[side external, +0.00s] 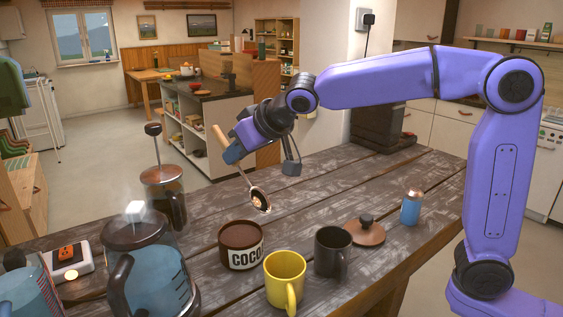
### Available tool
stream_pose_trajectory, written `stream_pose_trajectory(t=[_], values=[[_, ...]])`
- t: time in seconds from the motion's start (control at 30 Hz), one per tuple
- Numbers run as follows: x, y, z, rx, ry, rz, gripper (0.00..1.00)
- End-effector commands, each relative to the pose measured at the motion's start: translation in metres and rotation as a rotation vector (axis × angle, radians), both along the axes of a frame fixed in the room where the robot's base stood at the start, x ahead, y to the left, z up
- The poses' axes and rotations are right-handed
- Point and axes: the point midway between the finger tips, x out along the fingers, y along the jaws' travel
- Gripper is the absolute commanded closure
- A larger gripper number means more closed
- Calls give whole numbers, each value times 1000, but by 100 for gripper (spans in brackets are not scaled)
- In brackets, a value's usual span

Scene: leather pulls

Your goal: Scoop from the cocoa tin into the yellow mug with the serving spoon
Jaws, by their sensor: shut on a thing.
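My gripper (237,150) is shut on the serving spoon, around its light wooden handle (222,137). The spoon slants down to the right, and its bowl (260,200) hangs in the air above and slightly right of the cocoa tin. Something dark with a pale patch shows in the bowl; I cannot tell exactly what. The cocoa tin (240,258), brown with a white label, stands open on the table; its inside looks dark brown. The yellow mug (285,278) stands upright to the right of the tin, nearer the camera, its handle toward the camera. I cannot see its contents.
A dark mug (332,252) stands right of the yellow mug, beside a brown knobbed lid (365,232). A blue bottle (411,208) is farther right. A French press (165,195) and a glass kettle (150,270) stand left. The table's (330,185) back middle is clear.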

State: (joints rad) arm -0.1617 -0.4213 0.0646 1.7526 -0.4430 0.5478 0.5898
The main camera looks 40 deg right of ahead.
Motion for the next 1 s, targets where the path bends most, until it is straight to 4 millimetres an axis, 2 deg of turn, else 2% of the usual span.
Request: stream_pose_trajectory(t=[0.17,0.37,1.0], values=[[7,25,10,23,-61,126,100],[8,33,12,31,-84,168,100],[8,34,-37,30,-82,167,100]])
